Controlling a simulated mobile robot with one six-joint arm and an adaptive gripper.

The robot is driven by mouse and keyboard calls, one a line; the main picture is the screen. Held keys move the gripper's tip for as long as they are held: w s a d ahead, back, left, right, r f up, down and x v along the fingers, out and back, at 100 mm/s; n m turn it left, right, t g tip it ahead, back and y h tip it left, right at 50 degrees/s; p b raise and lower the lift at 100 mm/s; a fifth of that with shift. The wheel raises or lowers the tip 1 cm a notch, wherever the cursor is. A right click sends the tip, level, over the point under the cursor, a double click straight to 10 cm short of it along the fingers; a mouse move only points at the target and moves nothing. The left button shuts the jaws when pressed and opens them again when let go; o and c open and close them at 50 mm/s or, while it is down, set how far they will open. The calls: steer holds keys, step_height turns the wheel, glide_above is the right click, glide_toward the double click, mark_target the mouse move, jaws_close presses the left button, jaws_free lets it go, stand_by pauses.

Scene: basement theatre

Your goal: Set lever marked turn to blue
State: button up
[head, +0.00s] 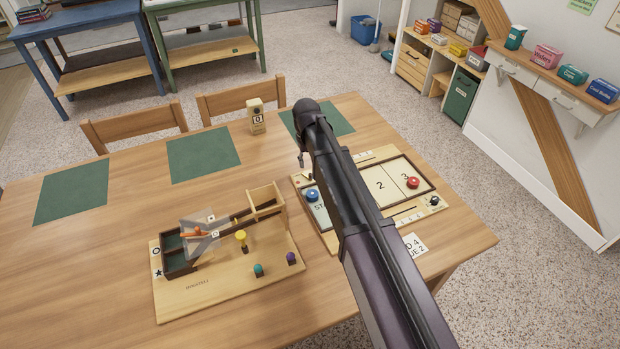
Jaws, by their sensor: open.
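A game board (330,241) lies on the table, partly hidden behind my arm. It carries a blue disc (312,194) at its left and a red disc (412,182) near the numbers 2 and 3. A small dark knob (433,201) sits at its right edge; I cannot read a "turn" mark there, and no lever is clearly identifiable. My gripper (302,160) shows only in small part below the far end of my arm, above the table and left of the board's far part. It is open, and I see nothing held.
A wooden ramp toy (215,290) with coloured knobs stands left of the board. A card (410,245) lies by the board's near edge. Two chairs (133,127) stand behind the table.

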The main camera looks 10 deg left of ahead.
mark_target(310, 174)
steer(key=shift+w+d+f+b, duration=0.1)
steer(key=shift+d+f+b, duration=0.05)
steer(key=shift+f+b, duration=2.65)
steer(key=shift+f, duration=0.2)
jaws_close()
